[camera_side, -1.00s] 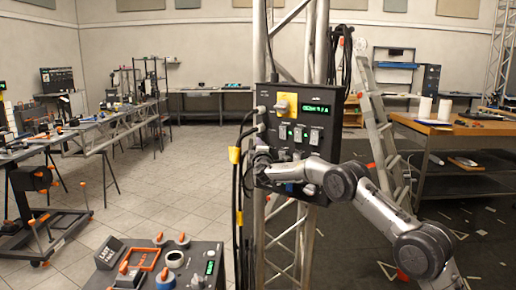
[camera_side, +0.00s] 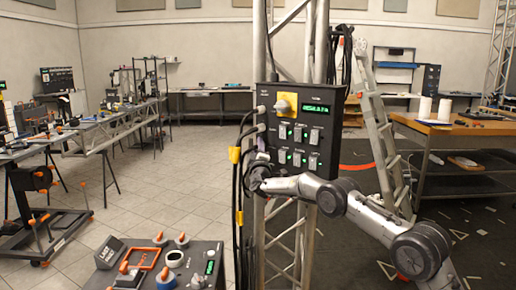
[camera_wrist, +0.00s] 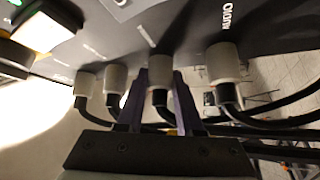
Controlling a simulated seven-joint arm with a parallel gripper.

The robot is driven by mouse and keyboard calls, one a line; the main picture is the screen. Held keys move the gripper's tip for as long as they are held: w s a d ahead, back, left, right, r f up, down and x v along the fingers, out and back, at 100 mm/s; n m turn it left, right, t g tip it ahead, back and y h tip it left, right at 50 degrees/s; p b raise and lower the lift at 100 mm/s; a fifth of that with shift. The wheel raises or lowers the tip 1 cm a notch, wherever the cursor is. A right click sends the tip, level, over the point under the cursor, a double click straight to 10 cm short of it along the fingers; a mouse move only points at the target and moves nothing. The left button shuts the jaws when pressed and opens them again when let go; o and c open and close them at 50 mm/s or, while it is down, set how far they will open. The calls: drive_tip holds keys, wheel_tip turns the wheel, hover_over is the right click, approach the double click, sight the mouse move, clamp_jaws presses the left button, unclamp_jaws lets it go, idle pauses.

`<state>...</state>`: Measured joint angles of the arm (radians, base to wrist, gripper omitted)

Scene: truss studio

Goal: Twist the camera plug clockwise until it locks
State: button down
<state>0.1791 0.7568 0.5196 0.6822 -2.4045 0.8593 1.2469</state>
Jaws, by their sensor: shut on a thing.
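My gripper (camera_wrist: 164,98) is shut on a plug (camera_wrist: 159,73) with a grey-white collar and a black cable in the wrist view. One purple finger is on each side of the plug. The label above it is too blurred to read, so I cannot tell whether it is marked camera.
Similar plugs stand close on both sides: one at the right (camera_wrist: 224,62) beneath an upside-down AUDIO label, two at the left (camera_wrist: 115,78). Black cables (camera_wrist: 270,121) run to the right. The panel hangs on a metal truss (camera_side: 283,240). A console (camera_side: 187,258) stands in front.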

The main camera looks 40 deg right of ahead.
drive_tip(key=shift+f, duration=0.2)
drive_tip(key=c, duration=0.6)
unclamp_jaws()
drive_tip(key=shift+r, duration=0.1)
drive_tip(key=shift+o, duration=0.2)
drive_tip(key=v, duration=1.3)
drive_tip(key=shift+s+a, duration=0.3)
